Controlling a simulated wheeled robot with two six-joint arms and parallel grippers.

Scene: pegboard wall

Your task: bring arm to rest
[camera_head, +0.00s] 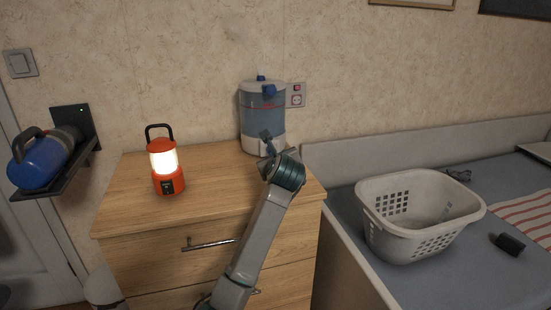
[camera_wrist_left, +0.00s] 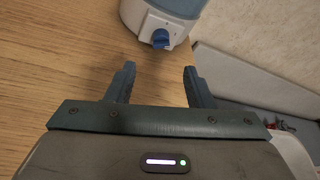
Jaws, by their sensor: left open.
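My left arm reaches up from the bottom of the head view over a wooden chest of drawers (camera_head: 120,205). My left gripper (camera_head: 268,143) is close in front of a blue and white drink dispenser (camera_head: 262,112). In the left wrist view my left gripper (camera_wrist_left: 159,72) is open, with nothing between its two fingers. The dispenser's lower part and blue tap (camera_wrist_left: 161,38) show just beyond the fingertips, apart from them. In the head view the gripper partly hides the dispenser's lower front. My right gripper is not in view.
A lit orange lantern (camera_head: 166,168) stands upright on the chest's left half. A white basket (camera_head: 405,238) sits on a blue-grey surface (camera_head: 470,285) at right. The chest top between lantern and dispenser is clear.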

